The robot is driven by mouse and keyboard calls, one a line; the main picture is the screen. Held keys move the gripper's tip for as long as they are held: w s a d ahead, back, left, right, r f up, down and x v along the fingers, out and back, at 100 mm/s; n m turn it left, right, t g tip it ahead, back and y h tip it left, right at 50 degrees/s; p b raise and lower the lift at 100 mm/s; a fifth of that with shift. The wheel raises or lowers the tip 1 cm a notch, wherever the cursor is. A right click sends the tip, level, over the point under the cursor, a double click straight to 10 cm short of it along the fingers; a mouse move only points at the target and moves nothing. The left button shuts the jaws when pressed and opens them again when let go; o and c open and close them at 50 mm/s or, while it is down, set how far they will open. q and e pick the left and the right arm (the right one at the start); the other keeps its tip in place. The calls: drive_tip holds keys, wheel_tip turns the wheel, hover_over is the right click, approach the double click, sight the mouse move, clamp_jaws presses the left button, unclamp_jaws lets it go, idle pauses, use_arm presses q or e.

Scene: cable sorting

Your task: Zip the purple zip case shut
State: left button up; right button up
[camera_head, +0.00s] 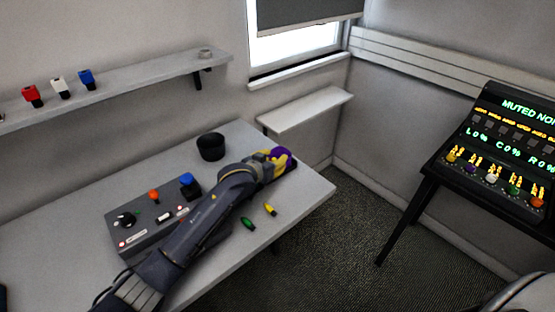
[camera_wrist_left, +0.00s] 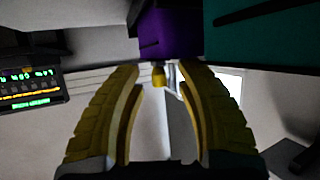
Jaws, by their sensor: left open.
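The purple zip case (camera_head: 281,152) shows in the head view as a small purple patch at my left gripper (camera_head: 282,163), near the table's far right corner. Most of it is hidden by the gripper. In the left wrist view the purple case (camera_wrist_left: 170,32) is at the top, beyond the yellow fingers of my left gripper (camera_wrist_left: 157,76). The fingers are apart. A small yellow piece (camera_wrist_left: 158,76) shows between the fingertips, just below the case; I cannot tell whether it is the zip pull. My right gripper is not in view.
A teal thing (camera_wrist_left: 265,32) is beside the purple case. On the table (camera_head: 308,189) are a black cup (camera_head: 211,147), a grey control box (camera_head: 128,238) and green (camera_head: 247,223) and yellow (camera_head: 270,209) pieces. A lit panel (camera_head: 500,150) stands right. The table's right edge is close.

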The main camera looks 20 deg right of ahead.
use_arm(q)
clamp_jaws()
idle(0.3)
idle(0.3)
